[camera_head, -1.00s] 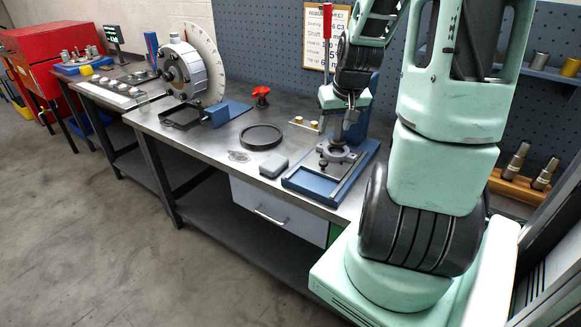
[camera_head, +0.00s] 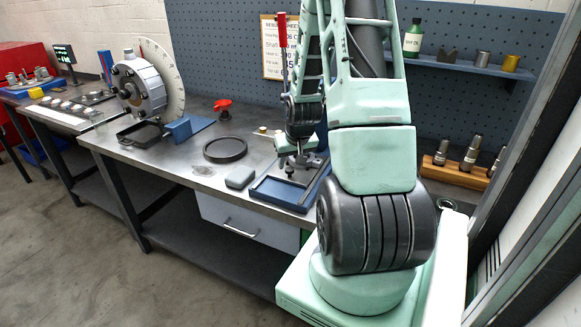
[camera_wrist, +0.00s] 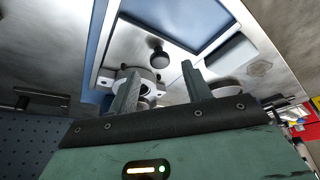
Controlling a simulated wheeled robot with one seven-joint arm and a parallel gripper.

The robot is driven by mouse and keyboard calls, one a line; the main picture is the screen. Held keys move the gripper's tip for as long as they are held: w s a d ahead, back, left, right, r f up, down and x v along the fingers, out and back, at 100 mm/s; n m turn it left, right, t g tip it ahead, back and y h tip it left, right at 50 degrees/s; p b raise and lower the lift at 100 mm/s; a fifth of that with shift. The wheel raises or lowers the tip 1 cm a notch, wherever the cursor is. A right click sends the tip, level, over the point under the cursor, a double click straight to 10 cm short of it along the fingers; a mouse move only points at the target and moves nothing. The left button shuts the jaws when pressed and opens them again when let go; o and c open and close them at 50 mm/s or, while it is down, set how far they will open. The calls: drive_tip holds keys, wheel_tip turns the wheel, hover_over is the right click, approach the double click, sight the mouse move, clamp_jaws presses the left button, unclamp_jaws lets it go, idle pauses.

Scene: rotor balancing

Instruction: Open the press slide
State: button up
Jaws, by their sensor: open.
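The press (camera_head: 262,193) stands on the bench with a blue base frame and steel rails. Its red-handled lever (camera_head: 282,45) points up behind my arm. In the wrist view, a dark round knob (camera_wrist: 158,55) stands on a bare steel plate (camera_wrist: 135,50) beside the blue frame (camera_wrist: 213,12). I cannot tell for sure whether this plate is the slide. My gripper (camera_wrist: 160,80) is open, its two fingers apart on either side of a grey round fitting (camera_wrist: 150,88). It appears empty. In the head view my arm hides much of the press's back.
A black ring (camera_head: 225,150), a grey block (camera_head: 240,177) and a red knob-like part (camera_head: 222,104) lie left of the press. The rotor (camera_head: 138,88) with its pale disc stands farther left. A pegboard wall is behind. The bench's front left is mostly clear.

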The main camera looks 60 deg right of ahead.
sight(290, 169)
drive_tip(key=shift+x, duration=1.8)
drive_tip(key=shift+c, duration=0.3)
